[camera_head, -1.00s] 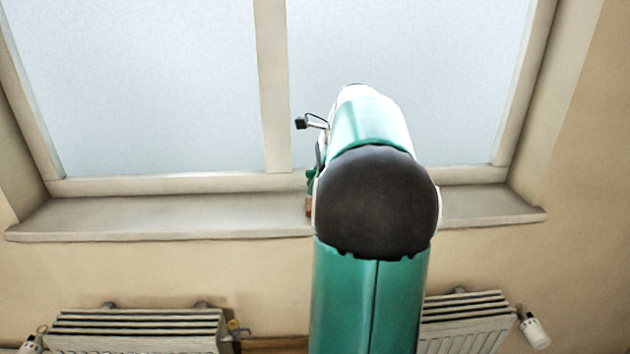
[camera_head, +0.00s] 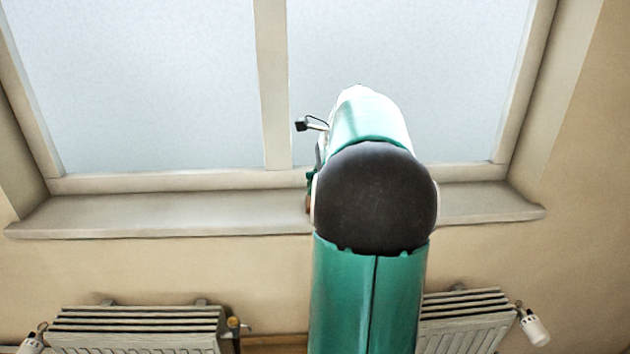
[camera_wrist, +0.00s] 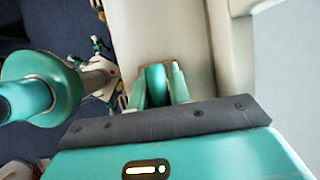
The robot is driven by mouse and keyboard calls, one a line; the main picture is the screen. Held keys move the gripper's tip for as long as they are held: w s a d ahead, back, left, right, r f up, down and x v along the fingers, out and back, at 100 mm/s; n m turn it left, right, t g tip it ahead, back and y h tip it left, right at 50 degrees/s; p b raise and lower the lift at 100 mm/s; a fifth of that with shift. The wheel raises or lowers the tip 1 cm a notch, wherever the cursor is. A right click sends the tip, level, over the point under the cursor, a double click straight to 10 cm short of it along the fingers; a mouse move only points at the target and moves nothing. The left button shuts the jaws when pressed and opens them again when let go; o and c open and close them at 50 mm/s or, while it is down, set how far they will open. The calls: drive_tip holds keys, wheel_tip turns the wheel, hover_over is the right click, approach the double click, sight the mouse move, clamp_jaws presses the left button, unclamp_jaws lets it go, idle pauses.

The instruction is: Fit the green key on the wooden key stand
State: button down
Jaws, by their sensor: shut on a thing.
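My gripper (camera_wrist: 158,92) shows in the wrist view with its two teal fingers closed on the green key (camera_wrist: 156,78), a darker green rounded piece between them. A small brown wooden patch, which looks like the wooden key stand (camera_wrist: 169,66), shows just beyond the fingertips. The fingers and key hide most of it, and I cannot tell whether key and stand touch. In the head view my arm hides the gripper and nearly all of the stand; only a sliver of brown shows at the arm's left edge above the sill.
The pale window sill (camera_head: 170,217) runs below the frosted window (camera_head: 140,90), clear to the left of my arm. Radiators (camera_head: 135,330) stand below it on both sides. The wrist view shows the sill (camera_wrist: 195,45), the dark blue floor (camera_wrist: 40,30) and parts of my own body.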

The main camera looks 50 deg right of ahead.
drive_tip(key=shift+f, duration=0.3)
drive_tip(key=c, duration=1.2)
unclamp_jaws()
drive_tip(key=v, duration=1.3)
drive_tip(key=shift+r, duration=0.35)
drive_tip(key=shift+s, duration=0.1)
